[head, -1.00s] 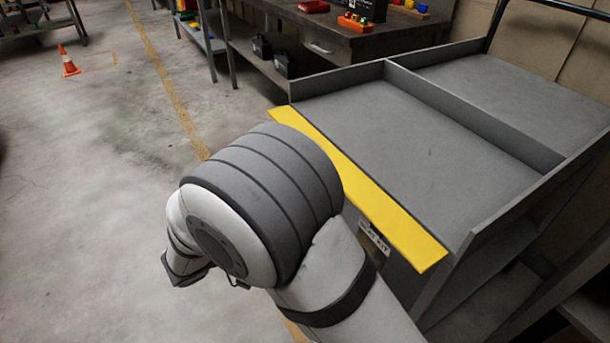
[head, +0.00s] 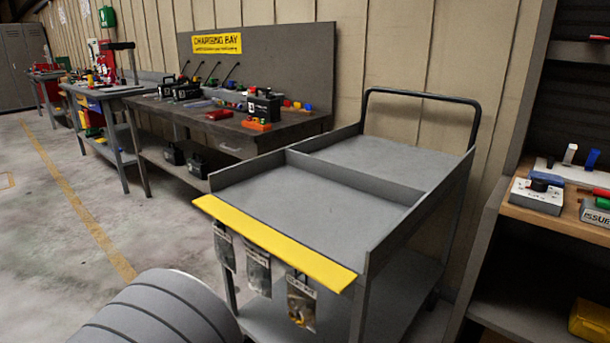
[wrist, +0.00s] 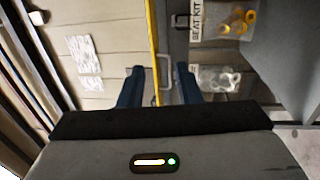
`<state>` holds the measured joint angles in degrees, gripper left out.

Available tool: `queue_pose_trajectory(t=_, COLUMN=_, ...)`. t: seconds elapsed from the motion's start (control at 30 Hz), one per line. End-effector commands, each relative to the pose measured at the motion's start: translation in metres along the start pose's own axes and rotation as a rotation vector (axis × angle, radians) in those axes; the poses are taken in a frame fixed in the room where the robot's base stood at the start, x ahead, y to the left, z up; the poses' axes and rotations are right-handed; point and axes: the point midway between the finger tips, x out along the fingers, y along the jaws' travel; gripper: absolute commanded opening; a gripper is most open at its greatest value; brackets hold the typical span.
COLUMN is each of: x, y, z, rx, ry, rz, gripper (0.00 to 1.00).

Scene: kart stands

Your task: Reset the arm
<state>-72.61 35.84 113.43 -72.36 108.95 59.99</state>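My gripper (wrist: 160,84) shows in the wrist view with its two dark blue fingers apart and nothing seen held between them. A thin metal hook or wire and the edge of a yellow strip (wrist: 153,40) show in the gap, beyond the fingertips; I cannot tell how far. In the head view only a rounded grey part of my arm shows at the bottom left; the gripper is out of that view. The grey cart (head: 330,197) stands right of it, with the yellow strip (head: 275,243) along its front edge.
Clear bags hang below the strip: a left one (head: 225,248), a middle one (head: 257,271) and a right one (head: 301,298). The cart's top trays look empty. A workbench (head: 235,130) stands behind, a wooden shelf (head: 545,212) at right. The floor at left (head: 45,240) is open.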

Motion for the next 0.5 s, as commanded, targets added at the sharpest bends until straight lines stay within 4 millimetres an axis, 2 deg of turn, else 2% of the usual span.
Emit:
queue_pose_trajectory(t=0.03, x=0.014, y=0.012, z=0.004, rx=-0.008, ry=-0.034, rz=-0.026, gripper=0.31)
queue_pose_trajectory(t=0.27, x=0.059, y=0.031, z=0.029, rx=-0.078, ry=-0.158, rz=-0.167, gripper=0.31)
queue_pose_trajectory(t=0.5, x=0.117, y=0.057, z=0.074, rx=-0.141, ry=-0.332, rz=-0.388, gripper=0.31)
